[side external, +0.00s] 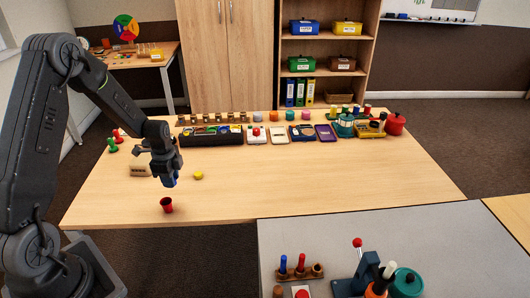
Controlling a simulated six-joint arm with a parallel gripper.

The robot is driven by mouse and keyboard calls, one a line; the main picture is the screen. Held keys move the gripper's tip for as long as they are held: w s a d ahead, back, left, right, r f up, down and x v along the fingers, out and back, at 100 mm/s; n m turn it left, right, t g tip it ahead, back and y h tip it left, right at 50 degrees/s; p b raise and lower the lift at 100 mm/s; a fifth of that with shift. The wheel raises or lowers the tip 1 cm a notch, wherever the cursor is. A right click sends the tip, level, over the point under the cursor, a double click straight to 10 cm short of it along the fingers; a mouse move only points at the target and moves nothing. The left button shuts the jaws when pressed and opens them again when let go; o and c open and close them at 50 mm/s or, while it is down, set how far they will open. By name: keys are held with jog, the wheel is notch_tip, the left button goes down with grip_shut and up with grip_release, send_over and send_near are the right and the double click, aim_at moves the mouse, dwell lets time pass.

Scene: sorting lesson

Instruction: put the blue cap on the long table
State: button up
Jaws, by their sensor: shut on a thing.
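My gripper (169,181) hangs over the left part of the long wooden table (320,185), pointing down. It is shut on a small blue thing, which I take as the blue cap (169,182). The cap shows only as a bluish patch at the fingertips, and the fingers hide part of it. It looks held above the table top, behind a red cup (167,205) and left of a small yellow piece (198,175).
A wooden block (138,170) stands left of my gripper. Green (112,145) and red (118,135) pieces stand at the left edge. A black tray (211,135) and several items line the back. The table's middle and right front are clear. A grey table (350,235) stands in front.

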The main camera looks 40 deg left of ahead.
aim_at(136, 203)
jog(key=s+a+n, duration=0.4)
jog(key=s+a, duration=0.6)
jog(key=a, duration=0.1)
jog(key=shift+w+f, duration=0.15)
jog(key=shift+f, duration=2.05)
jog(key=shift+w+f, duration=0.1)
jog(key=shift+f, duration=2.05)
jog(key=shift+f, duration=0.15)
jog(key=o, duration=0.9)
